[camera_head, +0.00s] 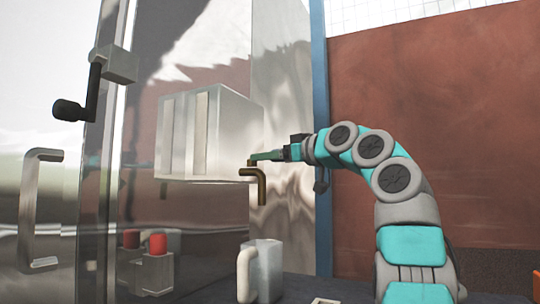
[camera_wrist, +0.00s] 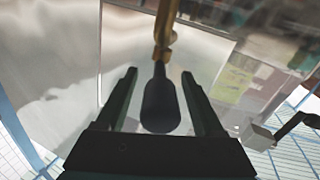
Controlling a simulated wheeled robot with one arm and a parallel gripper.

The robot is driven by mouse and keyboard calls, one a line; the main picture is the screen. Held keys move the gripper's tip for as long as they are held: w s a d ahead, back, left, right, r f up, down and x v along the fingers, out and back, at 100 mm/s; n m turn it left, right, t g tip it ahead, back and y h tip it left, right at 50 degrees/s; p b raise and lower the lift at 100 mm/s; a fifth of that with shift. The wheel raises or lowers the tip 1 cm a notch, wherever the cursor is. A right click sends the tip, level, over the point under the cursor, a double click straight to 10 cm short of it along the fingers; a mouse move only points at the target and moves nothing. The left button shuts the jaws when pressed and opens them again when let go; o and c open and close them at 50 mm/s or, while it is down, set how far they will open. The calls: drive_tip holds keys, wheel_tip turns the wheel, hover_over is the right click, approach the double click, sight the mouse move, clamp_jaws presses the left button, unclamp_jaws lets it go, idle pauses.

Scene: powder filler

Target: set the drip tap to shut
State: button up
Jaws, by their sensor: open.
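The drip tap has a bent brass spout (camera_head: 261,186) below the right end of the pale metal box (camera_head: 228,135) in the head view. In the wrist view its brass stem (camera_wrist: 165,35) runs up from a black paddle-shaped handle (camera_wrist: 160,105). My gripper (camera_wrist: 159,74) is open, with one finger on each side of the handle and a visible gap on both sides. In the head view my gripper (camera_head: 266,156) reaches in from the right, just above the spout. The handle is hidden behind the fingers there.
A grey jug (camera_head: 264,272) stands below the spout. A block with a red button (camera_head: 158,243) is at lower left. A black crank handle (camera_head: 74,109) and a door pull (camera_head: 32,210) stick out at far left. A blue post (camera_head: 320,130) stands behind my arm.

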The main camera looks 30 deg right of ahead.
drive_tip(key=shift+c, duration=0.2)
clamp_jaws()
idle(0.3)
idle(0.8)
